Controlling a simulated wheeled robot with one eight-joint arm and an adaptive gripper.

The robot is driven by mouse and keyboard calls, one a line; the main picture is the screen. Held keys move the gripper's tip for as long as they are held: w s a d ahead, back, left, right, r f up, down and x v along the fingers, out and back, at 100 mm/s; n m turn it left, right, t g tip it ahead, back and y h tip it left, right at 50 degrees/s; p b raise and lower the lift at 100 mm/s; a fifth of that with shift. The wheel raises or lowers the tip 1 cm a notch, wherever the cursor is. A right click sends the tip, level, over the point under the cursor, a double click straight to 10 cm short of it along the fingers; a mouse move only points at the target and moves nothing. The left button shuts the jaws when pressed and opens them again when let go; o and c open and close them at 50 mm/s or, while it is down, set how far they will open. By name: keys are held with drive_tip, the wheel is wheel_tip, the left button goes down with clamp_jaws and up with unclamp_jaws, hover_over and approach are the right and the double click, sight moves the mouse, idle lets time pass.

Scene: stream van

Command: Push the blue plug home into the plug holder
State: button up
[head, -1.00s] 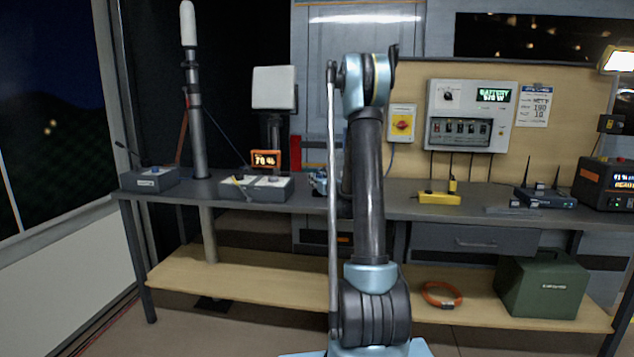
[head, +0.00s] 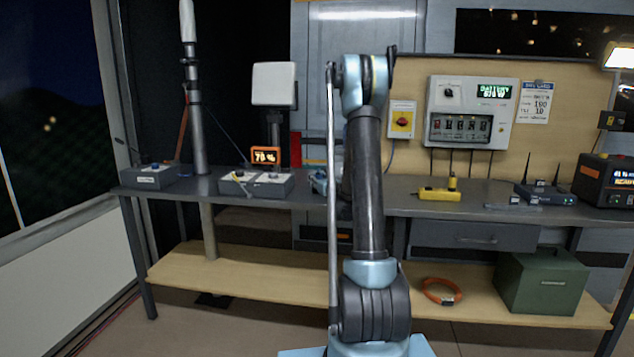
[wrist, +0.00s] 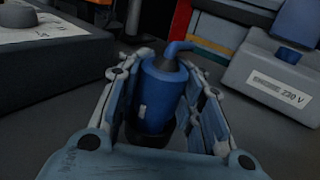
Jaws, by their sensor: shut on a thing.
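In the wrist view the blue plug (wrist: 160,95) stands between the two fingers of my gripper (wrist: 165,105), which is shut on it. The plug is a blue cylinder with a dark base and a bent blue cable at its top. Its lower end is partly hidden by my gripper, so I cannot tell how it sits in anything below. No plug holder can be made out clearly. In the head view my arm covers much of this spot. A small blue part of my gripper (head: 319,182) shows just left of the arm on the bench.
The head view shows the grey bench (head: 400,205), a yellow device (head: 438,194) and a router (head: 546,195).

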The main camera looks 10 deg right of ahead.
drive_tip(key=shift+f, duration=0.35)
drive_tip(key=o, duration=1.3)
drive_tip(key=shift+o, duration=0.2)
drive_tip(key=v, duration=1.2)
drive_tip(key=shift+a, duration=0.1)
